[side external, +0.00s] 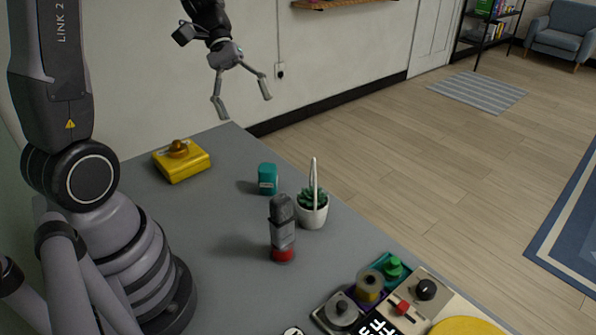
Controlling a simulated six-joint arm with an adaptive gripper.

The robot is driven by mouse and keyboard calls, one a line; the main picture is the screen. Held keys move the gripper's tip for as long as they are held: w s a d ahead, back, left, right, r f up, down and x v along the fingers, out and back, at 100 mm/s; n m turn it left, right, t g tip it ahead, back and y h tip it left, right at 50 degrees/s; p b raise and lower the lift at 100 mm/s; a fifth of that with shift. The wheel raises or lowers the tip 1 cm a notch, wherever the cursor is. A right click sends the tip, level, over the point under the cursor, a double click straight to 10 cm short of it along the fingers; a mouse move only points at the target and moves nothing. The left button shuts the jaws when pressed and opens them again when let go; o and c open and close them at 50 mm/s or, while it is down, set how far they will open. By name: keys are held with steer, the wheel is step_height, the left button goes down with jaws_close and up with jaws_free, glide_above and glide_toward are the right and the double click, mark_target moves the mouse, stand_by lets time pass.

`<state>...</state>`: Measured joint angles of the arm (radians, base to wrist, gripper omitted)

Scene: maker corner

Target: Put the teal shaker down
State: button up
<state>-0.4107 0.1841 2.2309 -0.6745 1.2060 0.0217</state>
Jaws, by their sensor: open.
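The teal shaker (268,180) stands upright on the grey table, between the yellow block and the potted plant. My gripper (246,108) is open and empty. It hangs in the air above and a little left of the shaker in the side view, well apart from it. Nothing is between its fingers.
A yellow block with a brown knob (182,160) lies at the back left. A small potted plant (313,208) and a grey and red upright object (282,230) stand near the shaker. Several knobbed parts crowd the front right. The left middle of the grey table (215,210) is clear.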

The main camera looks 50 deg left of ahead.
steer(key=s+r+m+t+y, duration=0.6)
steer(key=s+r+m+y, duration=0.2)
steer(key=s, duration=0.3)
steer(key=shift+s+a+m, duration=0.3)
steer(key=shift+s+m, duration=0.1)
steer(key=shift+m, duration=0.1)
stand_by(0.5)
